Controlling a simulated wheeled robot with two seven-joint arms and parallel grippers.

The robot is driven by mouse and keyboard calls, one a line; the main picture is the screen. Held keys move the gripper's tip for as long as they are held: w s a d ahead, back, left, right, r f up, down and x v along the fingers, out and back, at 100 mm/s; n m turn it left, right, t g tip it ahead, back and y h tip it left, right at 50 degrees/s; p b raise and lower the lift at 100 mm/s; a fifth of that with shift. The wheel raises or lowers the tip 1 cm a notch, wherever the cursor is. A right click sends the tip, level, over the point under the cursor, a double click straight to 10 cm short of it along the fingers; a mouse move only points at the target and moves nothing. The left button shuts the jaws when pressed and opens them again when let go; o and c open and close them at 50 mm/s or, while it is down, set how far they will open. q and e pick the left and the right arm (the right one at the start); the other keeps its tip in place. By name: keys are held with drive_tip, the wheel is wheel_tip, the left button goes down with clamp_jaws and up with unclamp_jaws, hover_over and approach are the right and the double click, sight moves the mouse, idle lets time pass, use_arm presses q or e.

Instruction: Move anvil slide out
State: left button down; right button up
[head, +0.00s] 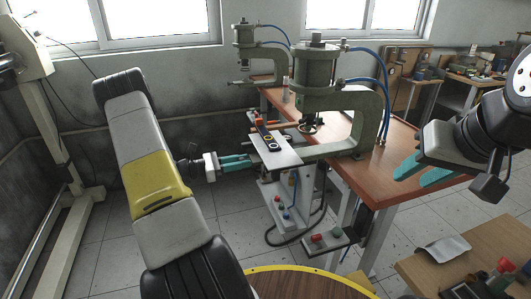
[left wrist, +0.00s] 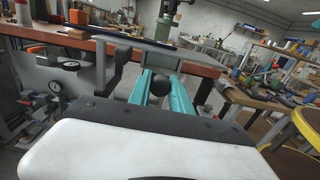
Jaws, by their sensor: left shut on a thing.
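The anvil slide (head: 284,157) is a light grey plate at the front of the near green press (head: 362,122), carrying a dark strip with round parts. My left gripper (head: 250,161) reaches it from the left with teal fingers. In the left wrist view, a black ball knob (left wrist: 161,86) sits between these fingers, and the gripper is shut on it. How the knob joins the slide is hidden. My right gripper (head: 411,178) is over the right part of the bench, with its teal fingers apart and nothing between them.
A second green press (head: 244,55) stands behind. The wooden bench (head: 402,165) carries the near press. Below the slide is a box with red and green buttons (head: 327,238). A round yellow-rimmed table (head: 300,268) is in front. Blue hoses run above the presses.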

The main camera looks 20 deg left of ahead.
use_arm(q)
drive_tip(key=c, duration=1.2)
unclamp_jaws()
drive_tip(key=shift+o, duration=0.2)
drive_tip(key=v, duration=0.7)
drive_tip(key=shift+s+a, duration=0.25)
drive_tip(key=shift+a, duration=0.1)
